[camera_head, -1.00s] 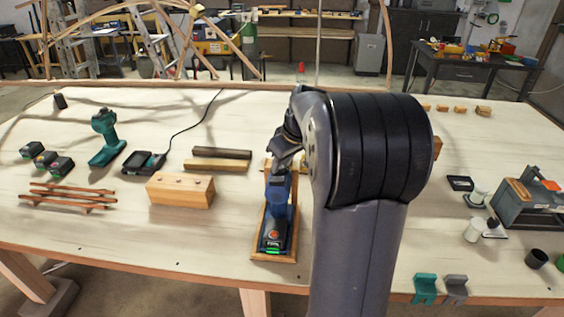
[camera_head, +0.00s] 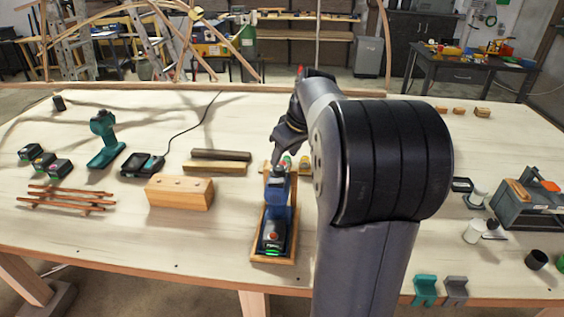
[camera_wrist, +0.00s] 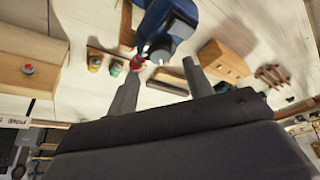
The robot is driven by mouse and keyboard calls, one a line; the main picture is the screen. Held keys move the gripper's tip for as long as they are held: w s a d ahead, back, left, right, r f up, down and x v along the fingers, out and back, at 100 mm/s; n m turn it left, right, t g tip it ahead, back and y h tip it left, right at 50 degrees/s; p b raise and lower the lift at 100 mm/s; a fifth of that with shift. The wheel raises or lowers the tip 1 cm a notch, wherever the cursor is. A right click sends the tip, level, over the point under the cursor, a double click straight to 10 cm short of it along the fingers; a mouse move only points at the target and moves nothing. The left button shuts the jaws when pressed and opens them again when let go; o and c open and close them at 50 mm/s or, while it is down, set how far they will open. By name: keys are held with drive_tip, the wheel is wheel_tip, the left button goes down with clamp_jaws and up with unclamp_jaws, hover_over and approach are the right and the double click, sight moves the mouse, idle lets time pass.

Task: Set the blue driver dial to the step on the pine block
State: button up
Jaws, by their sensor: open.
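The blue driver (camera_head: 277,195) stands in a wooden cradle (camera_head: 262,258) near the table's front edge. In the wrist view the driver (camera_wrist: 170,18) shows at the top, with a red part (camera_wrist: 140,62) at its nose; I cannot make out the dial's setting. My gripper (camera_head: 280,148) is just above and behind the driver in the head view. In the wrist view its open fingers (camera_wrist: 160,72) stand apart with the driver's lower part between and beyond them, nothing clasped. A wooden block (camera_wrist: 25,62) with a grey-and-red knob lies at left, by a partly cut-off label (camera_wrist: 14,122) reading "PINE".
A wooden block with holes (camera_head: 180,192), red-brown laths (camera_head: 68,197), a teal driver (camera_head: 104,140) and a charger (camera_head: 143,164) lie left. Small green and yellow items (camera_wrist: 105,65) sit by the fingers. A toolbox (camera_head: 525,205) stands right. My arm hides the table's middle right.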

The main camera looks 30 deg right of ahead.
sight(279, 168)
drive_tip(key=v, duration=0.6)
drive_tip(key=shift+r, duration=0.25)
drive_tip(key=shift+s+f, duration=0.1)
drive_tip(key=shift+f, duration=0.05)
drive_tip(key=x, duration=1)
drive_tip(key=shift+w+a+f+p, duration=0.1)
drive_tip(key=shift+w+f+p, duration=0.1)
drive_tip(key=shift+f+p, duration=0.15)
drive_tip(key=shift+m+h, duration=0.3)
drive_tip(key=shift+m, duration=0.3)
drive_tip(key=shift+s, duration=0.1)
